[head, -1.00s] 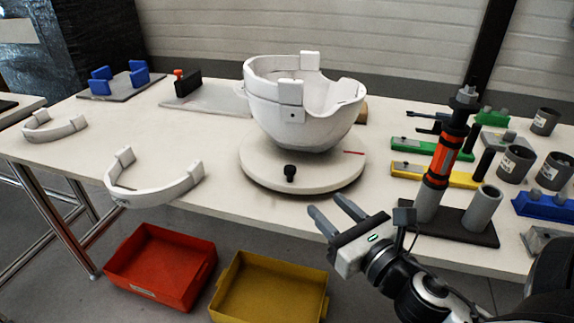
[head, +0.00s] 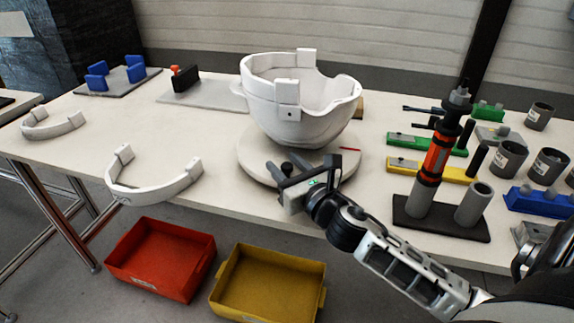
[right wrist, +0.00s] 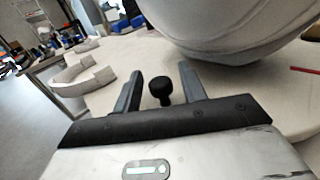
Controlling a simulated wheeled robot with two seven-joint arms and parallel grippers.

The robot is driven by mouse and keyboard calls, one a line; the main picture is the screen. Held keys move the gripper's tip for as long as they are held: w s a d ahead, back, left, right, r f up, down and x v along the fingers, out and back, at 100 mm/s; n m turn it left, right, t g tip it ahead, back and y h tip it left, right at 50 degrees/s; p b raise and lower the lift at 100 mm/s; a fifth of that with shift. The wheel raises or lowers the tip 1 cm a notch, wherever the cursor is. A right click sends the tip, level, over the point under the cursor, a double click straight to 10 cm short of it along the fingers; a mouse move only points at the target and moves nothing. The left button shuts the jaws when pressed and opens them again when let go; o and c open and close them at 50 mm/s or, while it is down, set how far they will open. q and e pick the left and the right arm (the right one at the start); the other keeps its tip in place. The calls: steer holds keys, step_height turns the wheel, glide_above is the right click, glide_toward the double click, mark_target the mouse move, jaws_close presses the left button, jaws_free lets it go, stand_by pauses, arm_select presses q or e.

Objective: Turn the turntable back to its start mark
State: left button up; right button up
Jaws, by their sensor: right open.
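The round white turntable (head: 258,168) stands on the table with a white helmet shell (head: 300,115) on it. A red mark (head: 349,149) shows on its right part. The black knob (head: 286,168) is at its front edge. My right gripper (head: 279,173) is open at the knob. In the right wrist view the knob (right wrist: 161,90) stands between the two spread fingers of the gripper (right wrist: 160,85), and I see a gap on each side. The start mark cannot be told apart from the red line. My left gripper is not in view.
White curved bands (head: 155,190) lie on the left of the table. A stand with an orange and black tool (head: 436,160) is at the right, near grey cups (head: 508,157). Red (head: 160,260) and yellow (head: 268,284) bins sit below the front edge.

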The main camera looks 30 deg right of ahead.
jaws_close()
steer(key=shift+w+a+h, duration=0.15)
steer(key=shift+h, duration=0.15)
